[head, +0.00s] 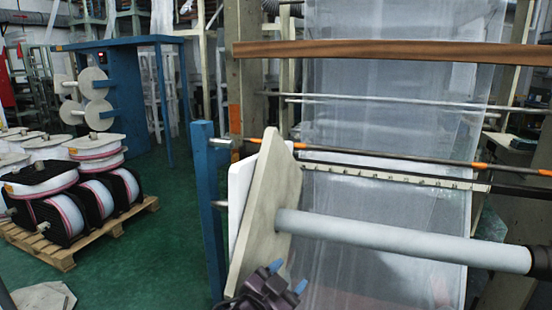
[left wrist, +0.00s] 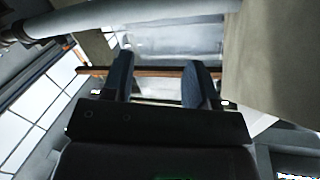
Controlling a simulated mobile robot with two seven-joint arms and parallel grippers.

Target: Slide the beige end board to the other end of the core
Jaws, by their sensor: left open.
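The beige end board (head: 268,205) is a flat slab standing on edge at the left end of the grey core (head: 400,240). The core meets its right face and runs right to a dark fitting at the picture's edge. My left gripper (head: 287,277) is below the core, close to the board's lower right side. Its blue fingers are apart with nothing seen between them. In the left wrist view my open fingers (left wrist: 160,72) point towards the core (left wrist: 130,18), and the board (left wrist: 280,60) fills the right side. My right gripper is not in view.
A white panel (head: 238,200) and a blue post (head: 206,200) stand left of the board. A dark rod with orange ends (head: 400,159) and a clear film sheet (head: 390,100) are behind the core. Wrapped rolls sit on a pallet (head: 60,252) at left. Green floor is open between.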

